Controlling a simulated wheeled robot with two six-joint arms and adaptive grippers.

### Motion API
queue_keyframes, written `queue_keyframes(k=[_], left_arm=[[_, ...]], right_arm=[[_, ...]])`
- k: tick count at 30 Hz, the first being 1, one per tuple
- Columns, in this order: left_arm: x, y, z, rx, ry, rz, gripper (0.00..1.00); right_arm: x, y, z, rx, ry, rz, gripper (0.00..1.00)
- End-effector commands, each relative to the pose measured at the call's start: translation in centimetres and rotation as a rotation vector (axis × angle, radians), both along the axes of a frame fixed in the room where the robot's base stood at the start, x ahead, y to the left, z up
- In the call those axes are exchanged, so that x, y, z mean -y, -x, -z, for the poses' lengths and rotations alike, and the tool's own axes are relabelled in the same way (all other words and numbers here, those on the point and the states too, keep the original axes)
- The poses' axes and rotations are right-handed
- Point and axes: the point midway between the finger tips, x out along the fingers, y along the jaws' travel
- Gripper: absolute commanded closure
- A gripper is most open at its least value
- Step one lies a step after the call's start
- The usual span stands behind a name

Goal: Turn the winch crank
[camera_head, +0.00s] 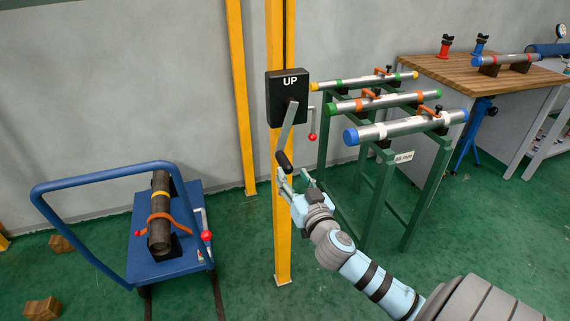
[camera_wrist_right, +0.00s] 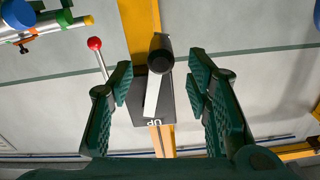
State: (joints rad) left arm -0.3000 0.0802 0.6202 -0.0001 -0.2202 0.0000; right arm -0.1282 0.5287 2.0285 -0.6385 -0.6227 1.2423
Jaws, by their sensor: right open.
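The black winch box (camera_head: 288,112), marked UP, is fixed to a yellow post. Its grey crank arm (camera_head: 288,127) hangs downward, slightly to the left, and ends in a black handle (camera_head: 285,162). My right gripper (camera_head: 293,174) is open and empty just below the handle. In the right wrist view the handle (camera_wrist_right: 160,58) appears nearly end-on between and beyond the two open dark green fingers, with a gap on both sides. The picture there is upside down, and the box (camera_wrist_right: 166,107) shows behind the crank arm. My left gripper is not in view.
A lever with a red ball (camera_head: 312,137) hangs at the box's right side. A green rack (camera_head: 384,190) with several pipes stands close to the right. A blue cart (camera_head: 146,262) carrying a pipe stands to the left. Green floor between cart and post is clear.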

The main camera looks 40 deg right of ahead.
Motion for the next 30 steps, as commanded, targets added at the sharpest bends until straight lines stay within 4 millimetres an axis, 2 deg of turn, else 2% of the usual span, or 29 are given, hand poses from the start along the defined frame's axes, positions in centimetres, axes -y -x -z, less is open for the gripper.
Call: queue_keyframes(k=[3, 9, 13, 19, 20, 28, 30], left_arm=[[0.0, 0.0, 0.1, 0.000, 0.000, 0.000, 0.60], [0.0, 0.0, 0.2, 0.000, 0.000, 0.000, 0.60], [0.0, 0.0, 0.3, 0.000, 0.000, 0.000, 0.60], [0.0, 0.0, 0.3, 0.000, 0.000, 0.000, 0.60], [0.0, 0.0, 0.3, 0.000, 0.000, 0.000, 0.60], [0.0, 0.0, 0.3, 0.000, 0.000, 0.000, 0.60], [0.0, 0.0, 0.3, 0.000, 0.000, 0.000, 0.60]], right_arm=[[1.0, -2.9, 0.0, 0.002, -0.003, 0.002, 0.55], [2.2, -6.1, 0.1, -0.001, -0.001, 0.001, 0.55], [2.4, -6.8, 0.1, -0.001, -0.003, 0.000, 0.55], [2.4, -6.9, 0.1, -0.001, -0.002, -0.001, 0.55], [2.4, -6.9, 0.1, -0.001, -0.002, -0.001, 0.57], [2.4, -6.8, 0.1, -0.002, -0.001, 0.000, 1.00], [2.4, -6.8, 0.1, -0.002, -0.001, 0.000, 1.00]])
